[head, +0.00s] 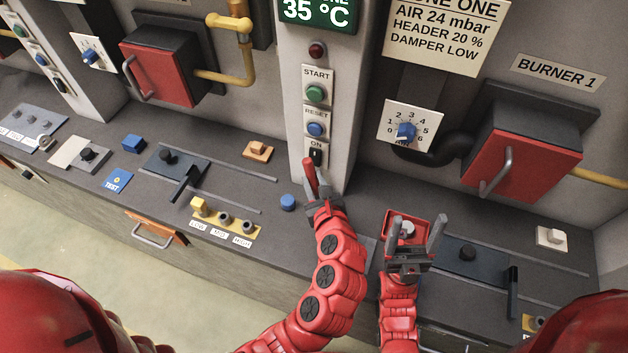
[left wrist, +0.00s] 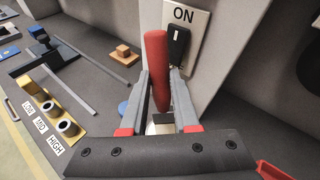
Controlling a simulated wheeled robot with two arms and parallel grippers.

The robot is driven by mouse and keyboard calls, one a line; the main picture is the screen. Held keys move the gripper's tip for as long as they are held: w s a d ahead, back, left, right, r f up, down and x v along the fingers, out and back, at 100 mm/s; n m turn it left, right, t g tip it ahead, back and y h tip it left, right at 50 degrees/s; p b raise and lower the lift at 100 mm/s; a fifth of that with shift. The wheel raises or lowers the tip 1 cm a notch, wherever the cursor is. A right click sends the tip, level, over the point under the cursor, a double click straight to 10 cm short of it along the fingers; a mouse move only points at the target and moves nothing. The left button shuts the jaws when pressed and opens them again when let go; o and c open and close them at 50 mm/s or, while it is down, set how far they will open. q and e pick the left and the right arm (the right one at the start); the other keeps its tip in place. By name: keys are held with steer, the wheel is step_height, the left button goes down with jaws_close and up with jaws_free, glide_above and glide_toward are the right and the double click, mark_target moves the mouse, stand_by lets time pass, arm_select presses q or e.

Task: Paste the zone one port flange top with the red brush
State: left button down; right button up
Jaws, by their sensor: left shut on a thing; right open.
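My left gripper (head: 318,200) is shut on the red brush (head: 311,177), just in front of the switch column. In the left wrist view, the brush's red handle (left wrist: 156,70) stands up between the fingers; its lower end is mostly hidden. My right gripper (head: 416,228) is open and empty, over a small red-edged item (head: 407,216) on the bench. The zone one sign (head: 446,35) hangs above the burner 1 red door (head: 512,165) and a black pipe (head: 440,153). I cannot make out which part is the port flange top.
The column carries a green start button (head: 314,94), a blue reset button (head: 315,129) and a black ON switch (head: 316,154) close behind the brush. A dark slide unit (head: 467,256) lies right.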

mark_target(314, 190)
arm_select(q)
steer(key=shift+r+p, duration=3.5)
steer(key=shift+p, duration=0.9)
steer(key=shift+f, duration=0.1)
